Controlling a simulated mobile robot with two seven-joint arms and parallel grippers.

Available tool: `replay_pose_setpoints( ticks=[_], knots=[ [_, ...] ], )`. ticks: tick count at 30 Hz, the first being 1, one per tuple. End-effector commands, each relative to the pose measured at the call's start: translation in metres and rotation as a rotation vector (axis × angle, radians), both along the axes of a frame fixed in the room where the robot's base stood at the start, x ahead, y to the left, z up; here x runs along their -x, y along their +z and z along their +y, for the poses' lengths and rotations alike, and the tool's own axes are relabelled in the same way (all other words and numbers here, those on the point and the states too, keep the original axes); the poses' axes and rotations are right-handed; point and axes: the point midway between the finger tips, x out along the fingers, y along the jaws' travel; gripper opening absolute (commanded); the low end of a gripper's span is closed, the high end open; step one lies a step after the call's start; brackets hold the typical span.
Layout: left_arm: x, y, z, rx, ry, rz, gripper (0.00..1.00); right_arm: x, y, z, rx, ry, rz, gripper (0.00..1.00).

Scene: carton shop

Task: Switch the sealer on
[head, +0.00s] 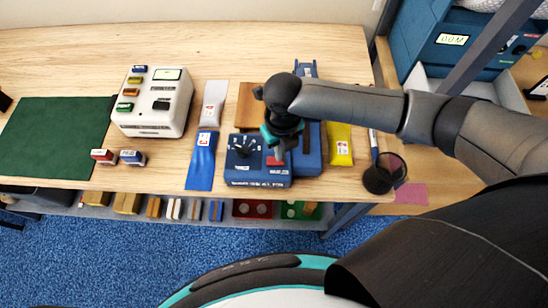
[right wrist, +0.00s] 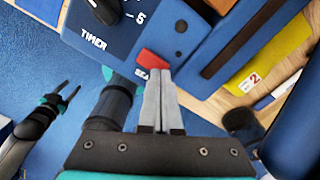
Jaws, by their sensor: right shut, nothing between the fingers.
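The blue sealer (head: 258,178) stands near the front edge of the wooden bench, with a timer dial (head: 243,148) on its left part. Its red rocker switch (head: 274,161) also shows in the right wrist view (right wrist: 152,60), partly covered by my fingers. My right gripper (head: 279,157) is shut and empty, pointing down at the switch. In the right wrist view its fingertips (right wrist: 164,72) lie right beside the red switch; I cannot tell whether they touch it. My left gripper (right wrist: 71,88) shows at the left of that view, fingers apart, away from the sealer.
A white device (head: 153,100) with coloured buttons stands left of the sealer, beside a green mat (head: 60,135). Blue (head: 202,160) and yellow (head: 340,145) pouches flank the sealer. A black cup (head: 383,175) stands at the right corner.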

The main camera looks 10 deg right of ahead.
Motion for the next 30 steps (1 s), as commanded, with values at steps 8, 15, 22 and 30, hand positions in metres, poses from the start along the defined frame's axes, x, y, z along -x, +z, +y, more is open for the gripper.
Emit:
replay_pose_setpoints(
  ticks=[8,15,22,30],
  knots=[
    [0.000,-0.003,0.000,0.000,0.000,0.000,0.50,0.000,-0.005,0.000,0.000,0.001,0.001,0.00],
    [0.000,-0.005,0.000,0.000,0.001,0.000,0.50,0.000,-0.009,0.000,0.000,0.000,0.001,0.00],
    [0.000,-0.008,0.000,0.000,0.001,0.000,0.50,0.000,-0.012,0.000,0.000,0.001,0.001,0.00],
    [0.000,-0.010,0.000,0.000,0.002,-0.001,0.50,0.000,-0.016,0.000,-0.001,0.001,0.000,0.00]
  ],
)
